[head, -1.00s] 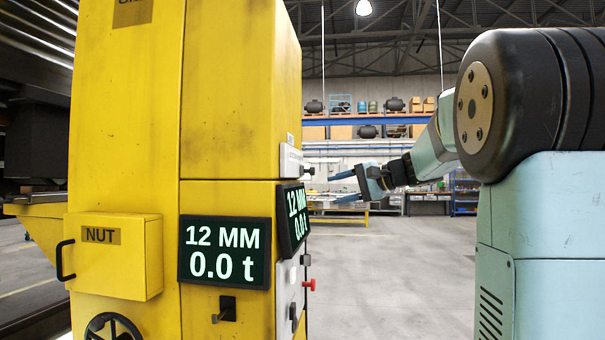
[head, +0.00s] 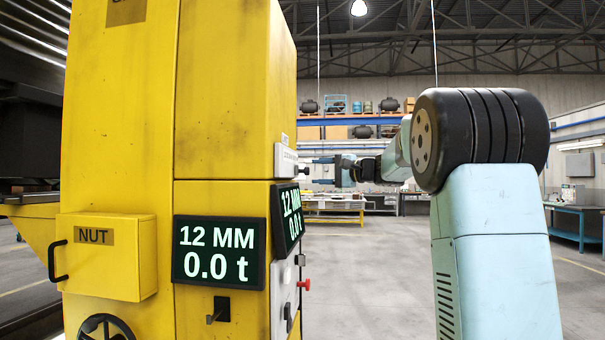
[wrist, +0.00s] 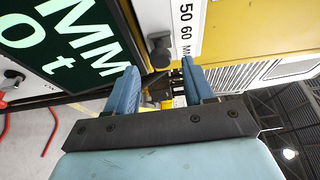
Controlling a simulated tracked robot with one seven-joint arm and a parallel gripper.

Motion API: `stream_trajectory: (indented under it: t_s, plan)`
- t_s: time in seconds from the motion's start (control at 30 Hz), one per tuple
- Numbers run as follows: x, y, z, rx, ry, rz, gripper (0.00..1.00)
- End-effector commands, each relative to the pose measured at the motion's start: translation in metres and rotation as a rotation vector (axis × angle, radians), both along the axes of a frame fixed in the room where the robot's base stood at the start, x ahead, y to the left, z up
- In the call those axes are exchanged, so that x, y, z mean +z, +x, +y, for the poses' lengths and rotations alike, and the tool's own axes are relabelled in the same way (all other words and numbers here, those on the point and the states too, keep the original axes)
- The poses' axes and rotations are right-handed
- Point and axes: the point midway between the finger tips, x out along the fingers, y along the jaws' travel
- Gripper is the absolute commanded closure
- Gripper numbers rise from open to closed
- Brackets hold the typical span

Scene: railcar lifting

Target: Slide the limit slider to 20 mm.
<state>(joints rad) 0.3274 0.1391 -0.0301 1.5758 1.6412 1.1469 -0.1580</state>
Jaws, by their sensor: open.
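The limit slider's white scale plate (head: 286,160) is on the right side face of the yellow cabinet. Its black knob (head: 304,170) sticks out to the right. In the wrist view the plate (wrist: 187,22) reads 50 and 60, and the dark knob (wrist: 160,48) shows near its edge. My gripper (head: 321,170) is open and empty, with its blue fingers pointing at the knob from the right. In the wrist view the fingertips (wrist: 159,68) lie on either side of the knob, which appears just ahead of them. No contact is visible.
Two display screens, one on the front (head: 219,252) and one on the side, read 12 MM and 0.0 t. The side screen (wrist: 65,45) sits close below the slider. A red button (head: 304,285) sticks out lower down.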

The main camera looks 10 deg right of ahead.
Motion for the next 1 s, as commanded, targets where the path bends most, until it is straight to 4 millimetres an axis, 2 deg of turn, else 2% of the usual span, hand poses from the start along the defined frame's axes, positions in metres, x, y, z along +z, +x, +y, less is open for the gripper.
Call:
stream_trajectory:
  t_s: [0.1,0.3,0.73,1.0]
  plan:
    - [-0.001,0.014,0.014,0.002,0.001,0.001,0.47]
    - [0.0,0.03,0.03,0.001,0.0,0.0,0.47]
    - [0.0,0.035,0.036,0.001,-0.001,0.001,0.47]
    - [0.0,0.035,0.036,0.001,-0.001,0.001,0.72]
